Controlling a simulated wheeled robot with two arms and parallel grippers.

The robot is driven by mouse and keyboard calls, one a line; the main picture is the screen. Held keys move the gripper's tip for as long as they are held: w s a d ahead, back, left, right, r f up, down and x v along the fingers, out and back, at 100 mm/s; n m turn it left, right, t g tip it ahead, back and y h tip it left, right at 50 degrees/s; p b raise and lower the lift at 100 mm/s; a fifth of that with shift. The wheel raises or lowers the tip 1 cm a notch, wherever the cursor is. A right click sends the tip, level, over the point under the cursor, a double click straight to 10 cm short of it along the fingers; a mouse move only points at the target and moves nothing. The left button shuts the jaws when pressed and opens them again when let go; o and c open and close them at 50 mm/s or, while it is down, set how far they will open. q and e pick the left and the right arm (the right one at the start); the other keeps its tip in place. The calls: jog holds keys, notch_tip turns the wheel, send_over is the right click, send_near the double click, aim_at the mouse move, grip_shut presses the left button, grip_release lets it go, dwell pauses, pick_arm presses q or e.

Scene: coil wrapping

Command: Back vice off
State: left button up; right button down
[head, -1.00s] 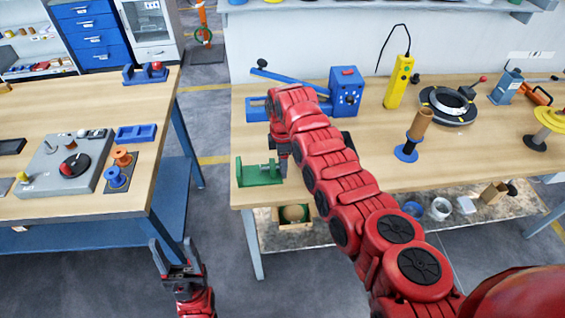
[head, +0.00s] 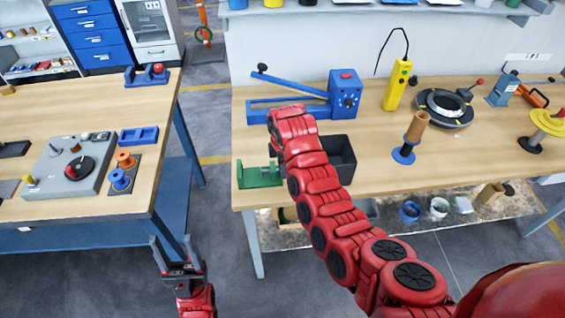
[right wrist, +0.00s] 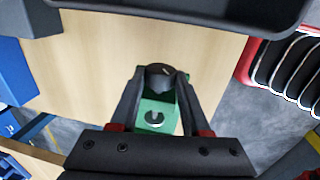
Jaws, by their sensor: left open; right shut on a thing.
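The green vice (head: 258,178) stands near the front left corner of the right-hand bench. In the right wrist view, its green body (right wrist: 156,115) lies between my fingers, with a round black knob (right wrist: 160,75) at the fingertips. My right gripper (right wrist: 160,82) is shut on this knob, one finger on each side. In the head view my right arm hides most of that gripper and part of the vice. My left gripper (head: 174,252) is open and empty, low over the floor between the two benches.
A black bin (head: 341,152) stands right of my right arm. A blue winding device (head: 343,95) stands behind the vice. A blue spool stand with a brown roll (head: 417,126) is further right. The bench's front edge is close to the vice.

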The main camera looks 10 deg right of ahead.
jog(key=shift+s+a+t, duration=0.1)
jog(key=shift+t, duration=0.4)
jog(key=shift+c, duration=1.9)
grip_release()
jog(key=shift+r, duration=0.35)
jog(key=v, duration=0.5)
jog(key=shift+r, duration=0.15)
jog(key=p+v, duration=0.5)
jog(key=v, duration=0.6)
jog(key=shift+s, duration=0.3)
